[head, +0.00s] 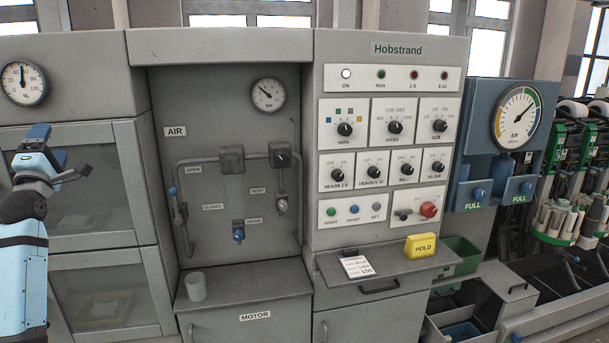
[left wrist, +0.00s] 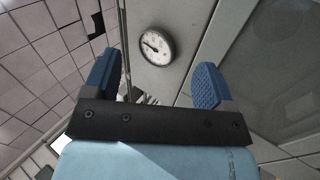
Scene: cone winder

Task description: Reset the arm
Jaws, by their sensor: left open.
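My left arm (head: 22,270) comes in at the left edge of the head view, light blue with a dark wrist joint. My left gripper (head: 48,147) is raised in front of the left glazed cabinet, beneath the round % gauge (head: 23,83). In the left wrist view the two blue finger pads of the left gripper (left wrist: 156,80) stand wide apart with nothing between them. A round dial (left wrist: 157,45) shows beyond them, apart from the fingers. My right gripper is in neither view.
The grey Hobstrand panel (head: 385,130) with knobs fills the middle. A small shelf (head: 340,268) juts out with a card (head: 357,266) and a yellow HOLD block (head: 420,246). A grey cup (head: 195,286) stands on the MOTOR ledge (head: 240,290). Winding heads (head: 570,170) are at right.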

